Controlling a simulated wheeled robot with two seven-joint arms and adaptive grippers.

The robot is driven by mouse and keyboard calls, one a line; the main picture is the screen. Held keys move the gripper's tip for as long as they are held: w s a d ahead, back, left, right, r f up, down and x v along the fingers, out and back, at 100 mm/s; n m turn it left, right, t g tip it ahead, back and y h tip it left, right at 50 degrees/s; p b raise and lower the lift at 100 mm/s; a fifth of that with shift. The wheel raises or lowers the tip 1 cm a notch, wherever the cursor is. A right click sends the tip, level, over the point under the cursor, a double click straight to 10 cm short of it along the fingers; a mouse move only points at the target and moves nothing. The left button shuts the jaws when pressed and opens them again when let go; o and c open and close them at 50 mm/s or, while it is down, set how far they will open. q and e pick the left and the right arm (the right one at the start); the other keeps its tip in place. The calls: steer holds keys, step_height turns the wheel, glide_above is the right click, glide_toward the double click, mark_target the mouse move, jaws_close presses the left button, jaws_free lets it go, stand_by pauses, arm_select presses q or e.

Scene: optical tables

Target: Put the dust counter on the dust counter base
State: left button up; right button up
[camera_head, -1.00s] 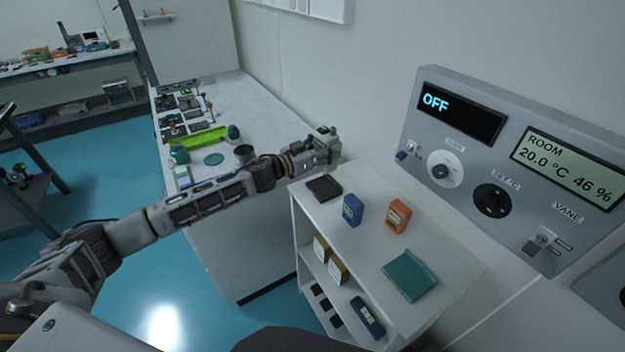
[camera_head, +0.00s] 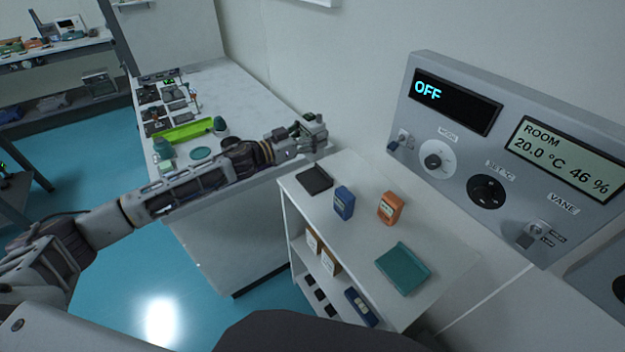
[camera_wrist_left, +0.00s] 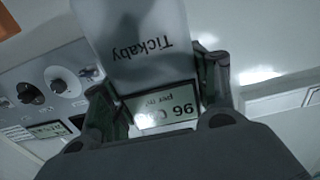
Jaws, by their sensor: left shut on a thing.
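My left gripper (camera_head: 312,130) reaches in from the left, above the back end of the white shelf unit. In the left wrist view its two fingers (camera_wrist_left: 165,95) are shut on a grey device (camera_wrist_left: 140,45) marked "Tickaby", with a small display reading 96; this looks like the dust counter. In the head view the held device is mostly hidden by the gripper. A flat black square pad (camera_head: 315,180) lies on the shelf top, below and apart from the gripper; it may be the dust counter base, but I cannot tell for sure. My right gripper is not in view.
The shelf top also bears a blue device (camera_head: 343,203), an orange device (camera_head: 390,208) and a teal tray (camera_head: 403,268). A grey control panel (camera_head: 500,160) is on the wall at right. A long table (camera_head: 235,95) with a green tray (camera_head: 185,133) stands left.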

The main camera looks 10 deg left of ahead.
mark_target(306, 154)
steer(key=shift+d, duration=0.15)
arm_select(q)
steer(key=shift+f, duration=0.55)
step_height(306, 154, down, 5)
steer(key=shift+r+b, duration=0.1)
steer(key=shift+b, duration=0.4)
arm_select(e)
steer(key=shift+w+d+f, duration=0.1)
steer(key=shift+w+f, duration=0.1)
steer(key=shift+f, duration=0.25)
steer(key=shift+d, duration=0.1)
arm_select(q)
steer(key=shift+f, duration=2.05)
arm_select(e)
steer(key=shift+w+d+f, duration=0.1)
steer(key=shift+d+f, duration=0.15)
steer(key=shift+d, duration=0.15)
arm_select(q)
steer(key=shift+f, duration=0.1)
